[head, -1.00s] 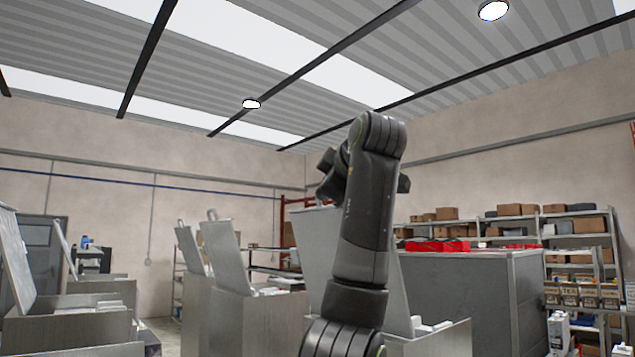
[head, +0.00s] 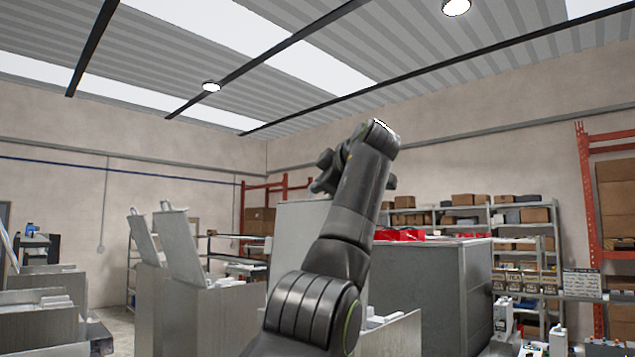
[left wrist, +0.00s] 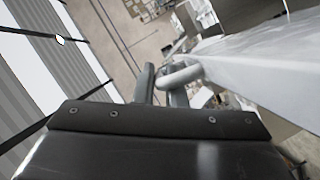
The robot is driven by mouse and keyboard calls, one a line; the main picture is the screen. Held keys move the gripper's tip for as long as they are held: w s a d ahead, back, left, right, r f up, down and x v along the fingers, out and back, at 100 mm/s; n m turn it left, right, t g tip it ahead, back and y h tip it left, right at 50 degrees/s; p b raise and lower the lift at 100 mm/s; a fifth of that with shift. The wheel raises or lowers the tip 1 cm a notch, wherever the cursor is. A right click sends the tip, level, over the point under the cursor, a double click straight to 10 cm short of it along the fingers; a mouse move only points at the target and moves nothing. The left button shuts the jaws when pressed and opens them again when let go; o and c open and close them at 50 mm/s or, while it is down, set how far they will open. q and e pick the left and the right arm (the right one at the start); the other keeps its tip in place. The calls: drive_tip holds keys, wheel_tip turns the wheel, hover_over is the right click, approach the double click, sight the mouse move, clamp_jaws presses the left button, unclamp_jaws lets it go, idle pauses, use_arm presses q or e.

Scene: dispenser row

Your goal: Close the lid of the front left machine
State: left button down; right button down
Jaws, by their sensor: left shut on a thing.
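A grey metal machine (head: 395,335) stands at the bottom centre of the head view, with its lid (head: 296,235) raised and steep. My left arm rises in front of the lid and hides much of it. My left gripper (head: 325,175) is at the lid's top edge in the head view, its fingertips hard to make out. In the left wrist view, the gripper's fingers (left wrist: 163,88) are shut on the lid's light looped handle (left wrist: 182,75). The pale lid panel (left wrist: 260,65) extends to the right from the handle. My right gripper is not in view.
Two more machines with raised lids (head: 180,245) stand left of centre, and others (head: 40,320) at the far left. A large grey cabinet (head: 425,290) with red items on top stands to the right. Shelves with boxes (head: 520,215) line the back wall.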

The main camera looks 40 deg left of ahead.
use_arm(q)
drive_tip(key=shift+w, duration=0.1)
drive_tip(key=c, duration=1.5)
unclamp_jaws()
drive_tip(key=shift+a+f, duration=0.1)
drive_tip(key=shift+s+d+b, duration=0.2)
drive_tip(key=shift+d+b, duration=0.1)
drive_tip(key=shift+d, duration=0.25)
drive_tip(key=shift+b+v, duration=1.4)
drive_tip(key=shift+v, duration=6.8)
drive_tip(key=shift+w, duration=0.15)
